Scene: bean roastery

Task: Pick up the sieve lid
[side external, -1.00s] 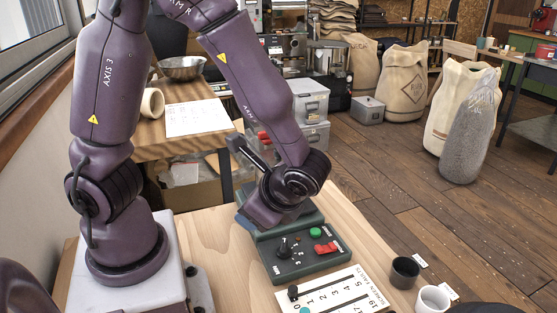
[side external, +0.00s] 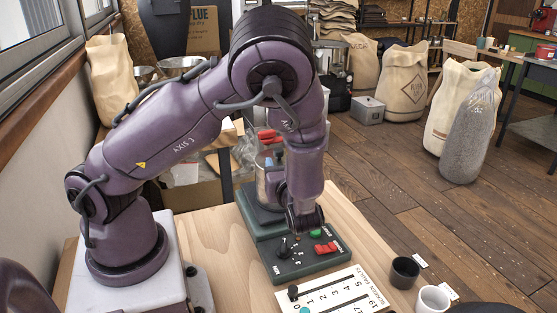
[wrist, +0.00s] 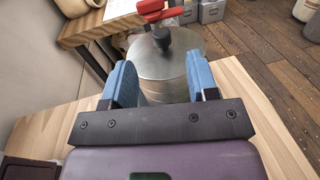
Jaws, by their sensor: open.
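The sieve lid (wrist: 155,58) is a round grey metal disc with a black knob (wrist: 163,38). It sits on top of an upright metal cylinder (side external: 262,183), which shows in the side view partly hidden behind my arm. My gripper (wrist: 160,80) is open in the wrist view, with its two blue fingers apart and pointing toward the lid. The knob lies beyond the fingertips, roughly between them, and nothing is held. In the side view my gripper is mostly hidden by my arm.
A red handle (wrist: 150,6) stands right behind the lid. The green control box (side external: 305,257) has a knob and red and green buttons. A numbered card (side external: 335,290) and two cups, black (side external: 404,272) and white (side external: 432,299), are at the front right. Bare wood (side external: 217,240) lies left of the box.

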